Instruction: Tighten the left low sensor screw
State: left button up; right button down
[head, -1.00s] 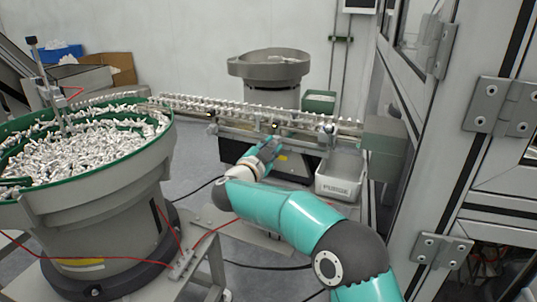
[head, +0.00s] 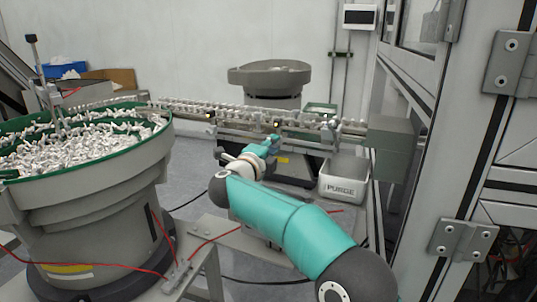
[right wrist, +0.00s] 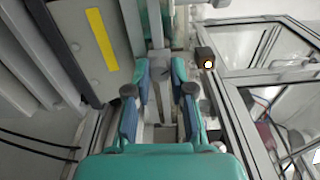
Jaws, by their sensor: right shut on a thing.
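My right gripper (head: 271,143) is at the underside of the conveyor rail, just below a small dark sensor (head: 275,125) with a yellow light. In the right wrist view its teal fingers (right wrist: 160,72) close from both sides on a small grey part (right wrist: 158,62) at the end of a grey bar, which looks like the sensor screw. The fingertips hide much of it, and I cannot tell how tight it is. A dark sensor with a bright lens (right wrist: 205,59) sits right beside the fingers. My left gripper is not in view.
The conveyor rail (head: 232,125) crosses behind the gripper, carrying several white parts. A white PURGE bin (head: 343,188) stands to the right. A large bowl feeder (head: 95,215) is at left. A machine frame (head: 450,150) closes off the right side.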

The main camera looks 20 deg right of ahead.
jog(key=m+b, duration=0.1)
jog(key=m, duration=0.1)
jog(key=m+b, duration=0.1)
jog(key=m, duration=0.1)
jog(key=m+b, duration=0.1)
jog(key=shift+f+m, duration=0.3)
jog(key=shift+m, duration=0.1)
dwell(0.3)
jog(key=c, duration=1)
grip_release()
jog(key=shift+r, duration=0.1)
